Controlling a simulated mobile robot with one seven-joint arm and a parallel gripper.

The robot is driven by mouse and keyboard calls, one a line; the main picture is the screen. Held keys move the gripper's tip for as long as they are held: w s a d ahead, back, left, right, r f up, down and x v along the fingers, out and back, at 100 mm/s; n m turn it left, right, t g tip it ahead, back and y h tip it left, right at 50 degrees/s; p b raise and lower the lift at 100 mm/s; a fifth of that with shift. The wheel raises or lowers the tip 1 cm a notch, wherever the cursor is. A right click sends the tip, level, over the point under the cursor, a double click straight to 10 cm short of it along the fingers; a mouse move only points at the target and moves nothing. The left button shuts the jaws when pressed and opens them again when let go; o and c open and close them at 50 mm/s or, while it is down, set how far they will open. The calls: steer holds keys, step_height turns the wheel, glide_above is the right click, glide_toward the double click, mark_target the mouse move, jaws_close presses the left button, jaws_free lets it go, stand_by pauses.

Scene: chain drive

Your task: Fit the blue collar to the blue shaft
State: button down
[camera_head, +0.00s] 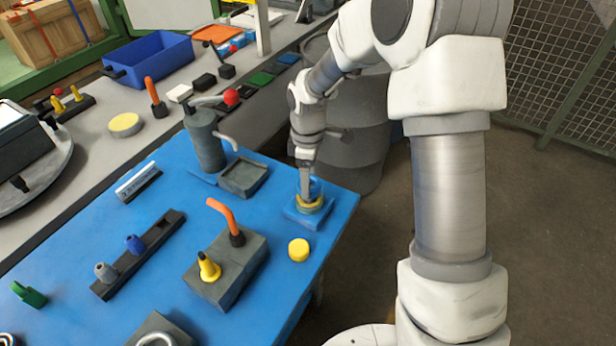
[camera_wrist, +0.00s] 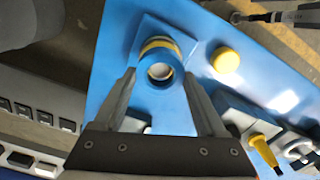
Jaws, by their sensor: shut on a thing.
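The blue collar (camera_head: 316,186) is a short round ring at the right end of the blue table, above a yellow ring on a square blue base (camera_head: 296,214). My gripper (camera_head: 305,194) points down at it. In the wrist view the collar (camera_wrist: 158,82) sits between the fingertips of my gripper (camera_wrist: 160,74), shut on its sides, with its round opening facing the camera. Whether the collar touches the yellow ring (camera_wrist: 158,43) is unclear.
A yellow cap (camera_head: 298,250) lies near the base. A grey block (camera_head: 232,278) carries an orange lever and a yellow cone between the gripper and the dark bar (camera_head: 150,262). A grey pump (camera_head: 206,140) and a shallow tray (camera_head: 244,178) stand left of the gripper.

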steer(key=shift+f+b, duration=1.1)
steer(key=shift+f, duration=0.55)
jaws_free()
steer(key=shift+r, duration=0.1)
step_height(320, 180, up, 17)
steer(key=p, duration=0.1)
steer(key=shift+r, duration=0.15)
steer(key=s+d+r+m+t, duration=0.2)
steer(key=s+d+r+m, duration=0.15)
steer(key=s, duration=0.25)
steer(key=s+d+r+m+t, duration=0.1)
steer(key=s+d+r+m, duration=0.25)
steer(key=s+r, duration=0.2)
steer(key=s+d+f+m+t, duration=0.1)
steer(key=s+d+m+t, duration=0.1)
steer(key=s+m, duration=0.6)
steer(key=s+d, duration=0.1)
steer(key=s, duration=0.3)
steer(key=shift+f+t, duration=0.2)
steer(key=shift+t, duration=0.1)
